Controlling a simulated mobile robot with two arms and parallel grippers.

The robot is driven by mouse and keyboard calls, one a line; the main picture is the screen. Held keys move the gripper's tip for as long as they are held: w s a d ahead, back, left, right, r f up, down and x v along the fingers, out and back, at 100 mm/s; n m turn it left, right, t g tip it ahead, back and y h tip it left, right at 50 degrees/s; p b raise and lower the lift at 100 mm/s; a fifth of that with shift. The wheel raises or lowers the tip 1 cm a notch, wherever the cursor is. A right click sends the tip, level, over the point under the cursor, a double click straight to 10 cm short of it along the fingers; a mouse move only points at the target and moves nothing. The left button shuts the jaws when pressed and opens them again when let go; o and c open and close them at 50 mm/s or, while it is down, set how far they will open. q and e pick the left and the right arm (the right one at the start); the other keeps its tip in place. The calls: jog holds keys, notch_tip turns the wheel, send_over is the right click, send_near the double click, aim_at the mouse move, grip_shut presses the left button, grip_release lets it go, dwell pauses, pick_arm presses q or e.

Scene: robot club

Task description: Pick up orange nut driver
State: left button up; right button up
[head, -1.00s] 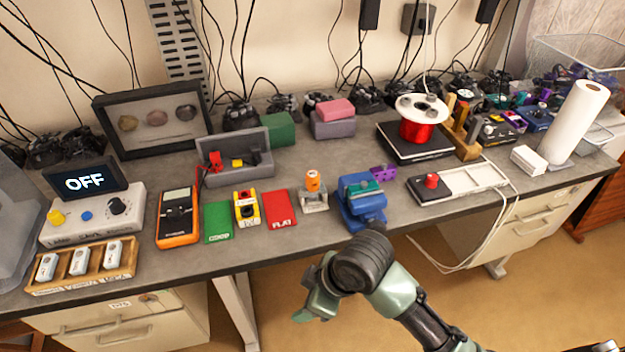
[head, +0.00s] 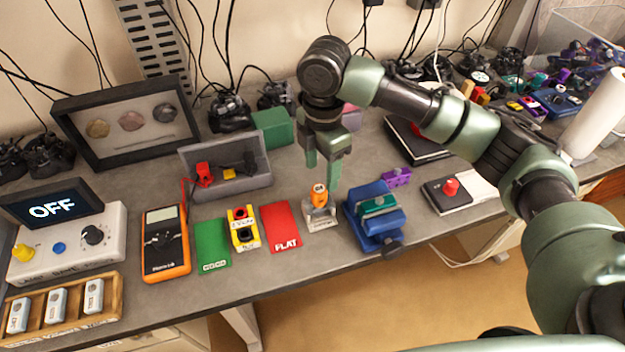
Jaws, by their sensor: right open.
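The orange nut driver (head: 319,195) stands upright in a small grey stand (head: 320,217) on the workbench, between the red FLAT card and the blue vise. Only its orange top shows above the stand. My right gripper (head: 322,178) points down just above and behind it. Its green fingers are apart, with nothing between them. I cannot tell whether the fingertips touch the driver. My left gripper is not in view.
A red FLAT card (head: 282,228) and a yellow block (head: 243,229) lie left of the stand. A blue vise (head: 374,219) stands close on the right. A grey open bin (head: 226,168) is behind. A multimeter (head: 166,243) lies farther left.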

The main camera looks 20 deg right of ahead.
aim_at(320, 188)
jog(key=f, duration=0.1)
jog(key=s+f+p, duration=0.1)
jog(key=f, duration=0.1)
jog(key=shift+s+a, duration=0.1)
jog(key=shift+s, duration=0.15)
jog(key=f, duration=0.1)
jog(key=f+p, duration=0.1)
jog(key=f, duration=0.1)
jog(key=shift+w+a, duration=0.15)
jog(key=shift+w, duration=0.2)
jog(key=shift+f, duration=0.5)
grip_shut()
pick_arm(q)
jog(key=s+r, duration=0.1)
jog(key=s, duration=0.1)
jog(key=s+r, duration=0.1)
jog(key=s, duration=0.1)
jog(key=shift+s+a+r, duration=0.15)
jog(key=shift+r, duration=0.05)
